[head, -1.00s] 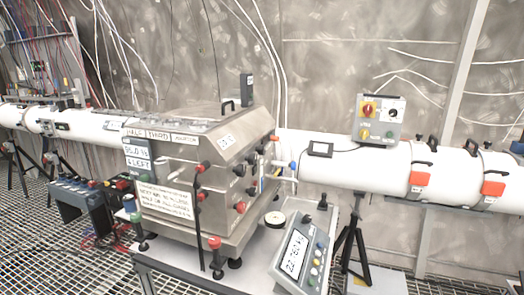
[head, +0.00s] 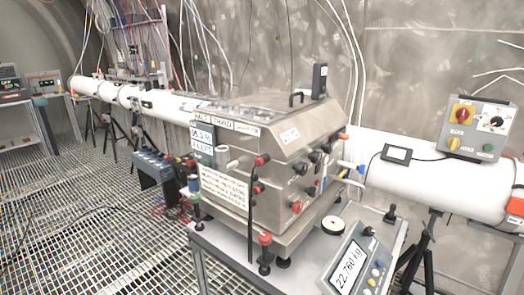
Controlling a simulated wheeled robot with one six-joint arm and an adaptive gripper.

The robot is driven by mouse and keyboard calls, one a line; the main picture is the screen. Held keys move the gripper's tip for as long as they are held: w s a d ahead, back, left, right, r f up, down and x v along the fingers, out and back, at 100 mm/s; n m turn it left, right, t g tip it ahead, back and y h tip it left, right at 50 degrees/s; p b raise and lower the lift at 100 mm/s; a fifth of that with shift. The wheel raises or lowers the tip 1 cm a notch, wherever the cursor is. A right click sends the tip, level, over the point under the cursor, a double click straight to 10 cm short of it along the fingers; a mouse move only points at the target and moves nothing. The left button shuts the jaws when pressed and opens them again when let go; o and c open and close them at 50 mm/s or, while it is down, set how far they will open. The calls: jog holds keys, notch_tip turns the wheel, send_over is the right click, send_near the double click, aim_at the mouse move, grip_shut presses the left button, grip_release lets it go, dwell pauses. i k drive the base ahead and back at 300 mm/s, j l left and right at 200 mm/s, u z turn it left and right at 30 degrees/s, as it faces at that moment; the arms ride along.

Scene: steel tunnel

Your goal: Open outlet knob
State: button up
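A steel box (head: 285,170) with labels on its front stands on a table in the middle of the head view. Its right face carries several black knobs (head: 315,155) and red knobs (head: 296,207). One red knob (head: 262,160) sits near its front corner, and another red knob (head: 265,238) is on a low post at the corner below. White fittings with a blue end (head: 361,169) stick out at its right side. I cannot tell which of these is the outlet knob. My gripper is not in view.
A scale with a display (head: 350,267) and a round gauge (head: 333,225) sit on the table right of the box. A white pipe on tripods (head: 430,187) runs behind. A control box (head: 475,130) sits on the pipe. Open grating floor (head: 90,215) lies at left.

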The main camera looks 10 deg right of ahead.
aim_at(315, 156)
jog(key=i+l+z, duration=0.3)
jog(key=l+z, duration=0.15)
jog(key=i+l+z, duration=0.45)
